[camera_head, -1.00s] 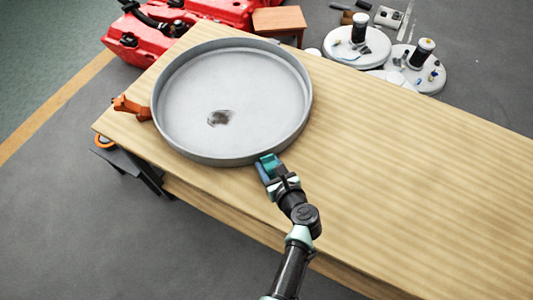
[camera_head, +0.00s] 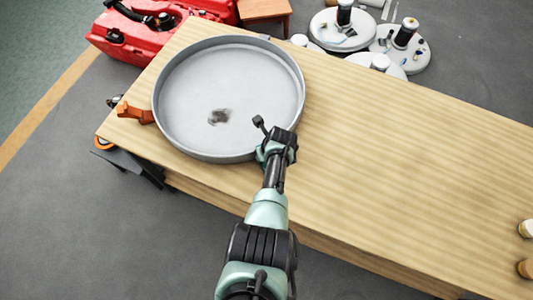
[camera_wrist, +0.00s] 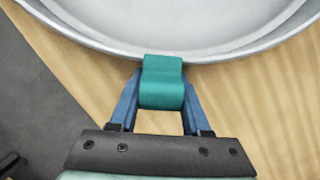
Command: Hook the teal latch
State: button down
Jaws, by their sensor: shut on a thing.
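The teal latch (camera_wrist: 162,84) is at the rim of a round grey tank (camera_head: 176,142) in the wrist view. The tank lies on a wooden table, and its rim also crosses the top of the wrist view (camera_wrist: 110,46). My gripper (camera_wrist: 160,95) has its two blue fingers on either side of the teal latch and is shut on it. The latch's top end overlaps the rim; whether it is hooked cannot be told.
An orange latch (camera_head: 135,114) sits at the tank's left side. Red machines (camera_head: 140,32) and round white lids (camera_head: 342,30) lie beyond the wooden table (camera_head: 420,170). The table's right part is mostly clear, with small objects at its far right edge.

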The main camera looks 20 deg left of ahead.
jog(key=shift+a+f+g+h+b, duration=0.1)
jog(key=shift+f+g+h+b, duration=0.15)
jog(key=shift+g+h, duration=0.2)
dwell(0.4)
jog(key=shift+c, duration=1.8)
grip_release()
jog(key=shift+r, duration=0.1)
jog(key=p+v, duration=0.8)
jog(key=v, duration=0.5)
